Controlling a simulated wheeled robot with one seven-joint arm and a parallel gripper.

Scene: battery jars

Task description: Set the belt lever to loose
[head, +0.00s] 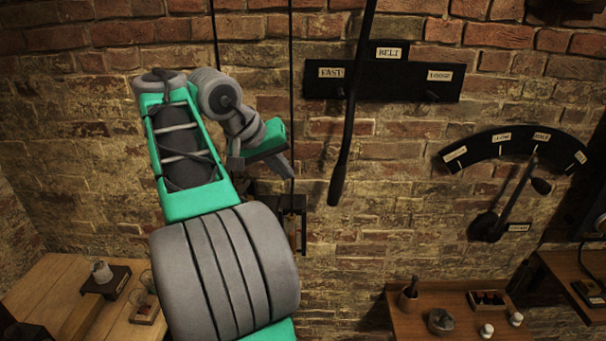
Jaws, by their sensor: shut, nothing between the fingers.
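The belt lever (352,105) is a long black rod that hangs from above the top of the view, with a thicker handle at its lower end. It leans slightly, its lower end to the left. It crosses a black plate (410,83) on the brick wall, labelled FAST at left, BELT at top and LOOSE at right. The lever crosses just right of the FAST label, well left of LOOSE. My gripper (288,171) is left of the lever's handle, shut and empty, with a visible gap between them in the picture.
Thin dark cords (291,60) hang left of the lever. A curved dial with a pointer lever (515,200) is on the wall at right. A wooden shelf (450,325) with small vessels stands below right. A wooden table (45,300) is at lower left.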

